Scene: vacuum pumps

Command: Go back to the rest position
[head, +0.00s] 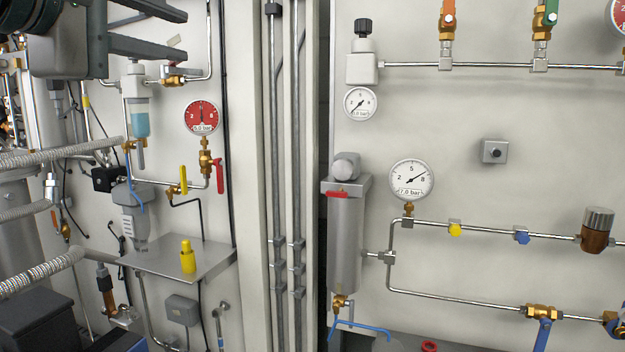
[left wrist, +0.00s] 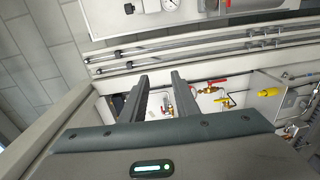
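My left gripper (head: 184,34) is at the top left of the head view, in front of the left wall panel (head: 246,190). Its two dark fingers point right and stand apart with nothing between them. The left wrist view also shows the left gripper (left wrist: 158,76) with both fingers apart and empty. It is near the red gauge (head: 201,117) and the filter with blue liquid (head: 140,122), and I see no contact with them. My right gripper is in neither view.
A small metal shelf (head: 205,262) holds a yellow part (head: 188,257). Vertical pipes (head: 277,180) run between the panels. The right panel carries a grey cylinder (head: 346,245), a white gauge (head: 411,179) and valves. Corrugated hoses (head: 60,155) cross at the left. Open space lies before the right panel.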

